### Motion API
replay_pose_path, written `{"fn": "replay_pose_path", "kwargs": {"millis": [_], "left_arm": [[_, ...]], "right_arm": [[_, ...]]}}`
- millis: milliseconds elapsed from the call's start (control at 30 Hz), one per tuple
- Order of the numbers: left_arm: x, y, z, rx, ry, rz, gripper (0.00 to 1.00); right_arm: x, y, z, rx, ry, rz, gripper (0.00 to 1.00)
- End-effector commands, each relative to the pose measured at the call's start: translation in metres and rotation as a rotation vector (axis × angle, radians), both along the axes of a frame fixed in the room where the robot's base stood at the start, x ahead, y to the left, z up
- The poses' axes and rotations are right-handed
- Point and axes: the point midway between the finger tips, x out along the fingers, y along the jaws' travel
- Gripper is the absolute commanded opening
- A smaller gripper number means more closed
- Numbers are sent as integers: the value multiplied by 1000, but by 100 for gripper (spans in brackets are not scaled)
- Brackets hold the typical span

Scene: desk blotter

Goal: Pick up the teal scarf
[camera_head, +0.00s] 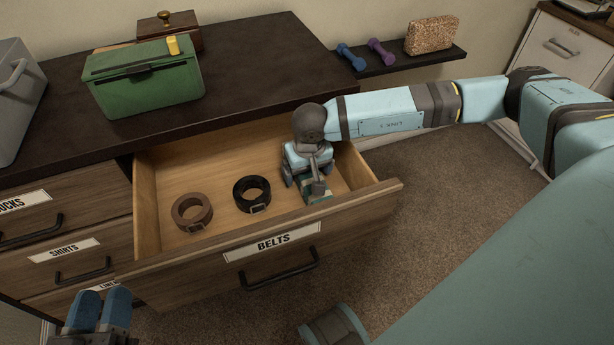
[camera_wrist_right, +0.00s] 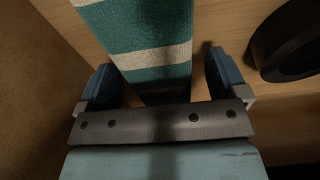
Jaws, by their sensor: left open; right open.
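The teal scarf (camera_head: 322,199), with cream stripes, lies at the right end of the open drawer labelled BELTS, mostly hidden in the head view by my right gripper (camera_head: 306,172). In the right wrist view the scarf (camera_wrist_right: 150,30) runs up from between the fingers of the right gripper (camera_wrist_right: 160,80). That gripper is open, with one blue finger on each side of the scarf. I cannot tell whether either finger touches it. My left gripper (camera_head: 99,300) is open and empty at the lower left, in front of the drawers.
A brown belt (camera_head: 178,211) and a black belt (camera_head: 239,196) lie coiled in the drawer, left of the scarf. The drawer's front wall (camera_head: 330,222) stands close to my right gripper. A green box (camera_head: 145,85) sits on the dresser top. Bare drawer floor shows behind the belts.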

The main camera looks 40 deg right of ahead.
Motion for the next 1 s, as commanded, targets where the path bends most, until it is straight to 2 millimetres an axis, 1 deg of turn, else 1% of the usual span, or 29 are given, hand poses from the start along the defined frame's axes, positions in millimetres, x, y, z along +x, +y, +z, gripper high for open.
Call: {"fn": "replay_pose_path", "kwargs": {"millis": [133,167,200,267,300,400,633,767,867,1000], "left_arm": [[0,0,1,0,-1,0,43],[0,0,1,0,-1,0,43],[0,0,1,0,-1,0,43],[0,0,1,0,-1,0,43],[0,0,1,0,-1,0,43],[0,0,1,0,-1,0,43],[0,0,1,-2,-1,0,43],[0,0,5,-4,-7,2,43],[0,0,11,-10,-21,5,43],[0,2,21,-23,-50,16,43]], "right_arm": [[0,0,1,0,0,0,92],[0,0,1,1,0,0,87],[0,0,1,1,0,0,78],[0,0,1,1,0,0,64],[0,0,1,1,0,0,55],[0,0,1,1,0,0,35],[0,0,2,1,-1,0,35],[0,0,6,2,-1,0,35],[1,1,14,2,-3,0,35],[1,0,32,1,-2,1,35]]}}
